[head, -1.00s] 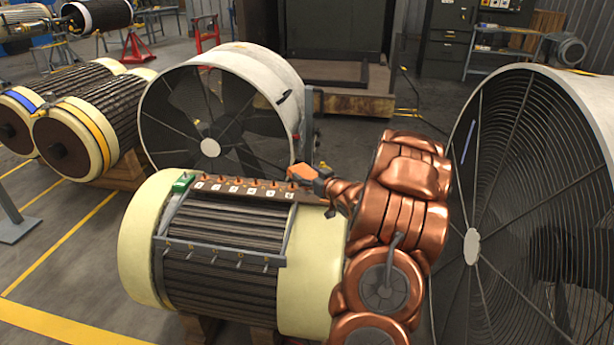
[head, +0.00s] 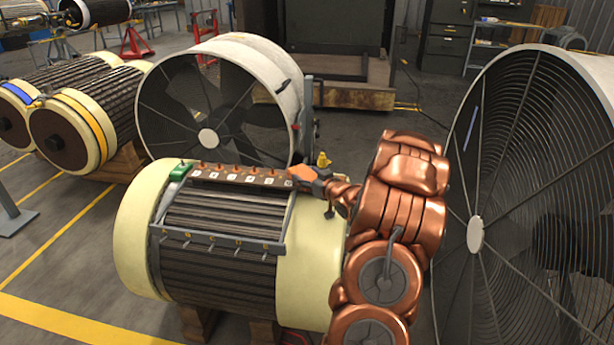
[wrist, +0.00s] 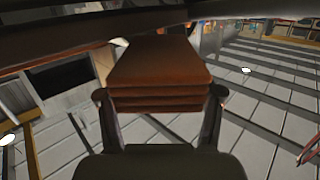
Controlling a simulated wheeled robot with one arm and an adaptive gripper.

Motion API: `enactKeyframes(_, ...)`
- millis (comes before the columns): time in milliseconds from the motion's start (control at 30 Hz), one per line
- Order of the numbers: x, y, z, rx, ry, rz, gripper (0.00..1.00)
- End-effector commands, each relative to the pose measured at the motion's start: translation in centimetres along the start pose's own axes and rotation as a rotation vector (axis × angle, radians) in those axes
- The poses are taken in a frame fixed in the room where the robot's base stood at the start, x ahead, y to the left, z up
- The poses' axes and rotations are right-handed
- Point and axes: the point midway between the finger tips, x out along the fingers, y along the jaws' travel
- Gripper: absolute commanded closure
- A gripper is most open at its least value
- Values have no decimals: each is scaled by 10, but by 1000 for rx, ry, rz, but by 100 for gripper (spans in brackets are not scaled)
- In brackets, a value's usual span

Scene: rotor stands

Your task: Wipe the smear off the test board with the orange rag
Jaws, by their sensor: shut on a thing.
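The orange rag (head: 303,173) is in my gripper (head: 318,184), at the right end of the test board. In the wrist view, the rag (wrist: 158,75) is a folded orange-brown block between the two fingers of my gripper (wrist: 160,103). The test board (head: 240,178) is a narrow brown strip with a row of orange knobs and white labels, lying along the top of a cream-ended rotor (head: 222,262). I cannot tell whether the rag touches the board. I cannot make out the smear.
A thin grey rail (head: 222,241) runs along the rotor's near side. A round fan (head: 215,125) stands behind, and a large caged fan (head: 530,190) stands close on the right. A small yellow object (head: 323,160) shows behind my gripper.

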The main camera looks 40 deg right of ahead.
Motion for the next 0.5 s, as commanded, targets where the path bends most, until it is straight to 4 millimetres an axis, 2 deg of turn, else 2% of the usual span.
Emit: enactKeyframes(500, 0, 0, 3, 0, 0, 0, 68)
